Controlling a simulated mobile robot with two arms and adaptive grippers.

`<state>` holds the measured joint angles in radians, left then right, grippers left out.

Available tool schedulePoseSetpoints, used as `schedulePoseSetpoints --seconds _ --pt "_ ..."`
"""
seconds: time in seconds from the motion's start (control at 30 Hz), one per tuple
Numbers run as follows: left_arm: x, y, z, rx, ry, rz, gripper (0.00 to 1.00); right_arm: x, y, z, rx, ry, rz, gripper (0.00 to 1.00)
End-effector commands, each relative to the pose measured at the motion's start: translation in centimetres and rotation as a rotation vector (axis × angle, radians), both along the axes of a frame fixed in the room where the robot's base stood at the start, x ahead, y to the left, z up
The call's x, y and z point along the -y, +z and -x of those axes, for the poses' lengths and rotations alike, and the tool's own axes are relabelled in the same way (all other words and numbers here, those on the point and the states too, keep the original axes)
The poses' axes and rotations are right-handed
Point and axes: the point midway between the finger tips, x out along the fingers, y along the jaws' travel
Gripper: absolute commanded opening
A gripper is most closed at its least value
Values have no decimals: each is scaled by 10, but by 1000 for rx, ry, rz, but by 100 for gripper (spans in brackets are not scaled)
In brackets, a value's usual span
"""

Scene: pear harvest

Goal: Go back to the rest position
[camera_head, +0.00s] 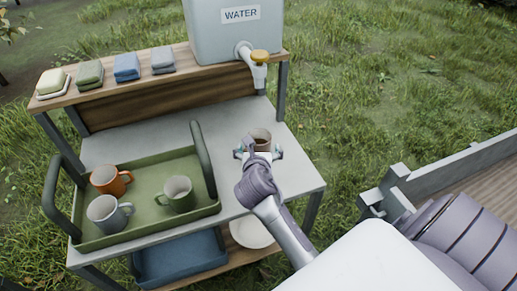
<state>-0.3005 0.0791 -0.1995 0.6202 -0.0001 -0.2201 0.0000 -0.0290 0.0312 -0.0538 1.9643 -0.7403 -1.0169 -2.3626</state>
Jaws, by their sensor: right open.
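My right gripper (259,152) is over the grey worktop, with its fingers spread on both sides of a brown cup (261,138). The cup stands upright on the worktop, below the tap of the water tank. My gripper hides its lower part, and I cannot tell whether the fingers touch it. My right arm comes in from the lower right. My left gripper is not in view.
A green tray (150,233) with tall handles holds orange, grey and green mugs. A water tank (225,35) with a tap (259,57) stands on the wooden shelf (190,65), beside folded cloths (127,68). A blue bin (180,262) and white plate (250,233) are below.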

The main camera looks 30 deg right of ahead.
Motion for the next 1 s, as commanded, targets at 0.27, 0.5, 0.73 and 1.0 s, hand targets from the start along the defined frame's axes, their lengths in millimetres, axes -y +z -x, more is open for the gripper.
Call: schedulePoseSetpoints --seconds 0.27,0.5,0.73,1.0 --pt "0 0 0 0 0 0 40 -5 4 8 0 -1 0 100" --pt "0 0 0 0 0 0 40 -5 4 7 0 -1 0 100" --pt "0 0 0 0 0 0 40 -6 2 10 8 -10 -26 100" --pt "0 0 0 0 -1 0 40 -25 -40 68 160 -285 -612 100"
